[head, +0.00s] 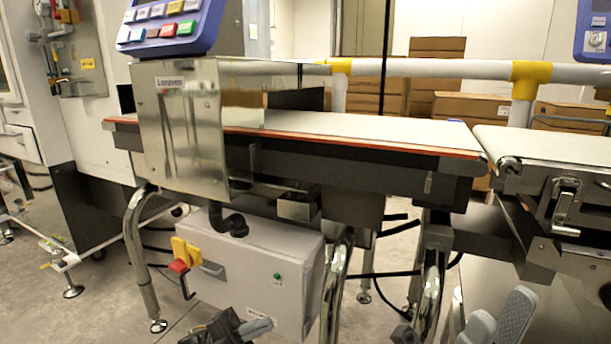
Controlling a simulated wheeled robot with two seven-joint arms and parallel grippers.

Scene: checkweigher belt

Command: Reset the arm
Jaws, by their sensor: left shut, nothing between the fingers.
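My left gripper (250,325) shows at the bottom edge, left of the middle, low in front of the grey control box. It is dark with a light grey fingertip, and it is shut and empty. My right gripper (501,306) is at the bottom right, below the right-hand conveyor. Its two grey fingers stand apart with nothing visible between them. Most of both arms is out of view.
The checkweigher belt (350,128) runs across the middle through a steel housing (180,125). A second conveyor (545,145) adjoins it at the right. A grey control box (255,270) with a red-yellow switch hangs below. Cardboard boxes (437,48) are stacked behind the rail.

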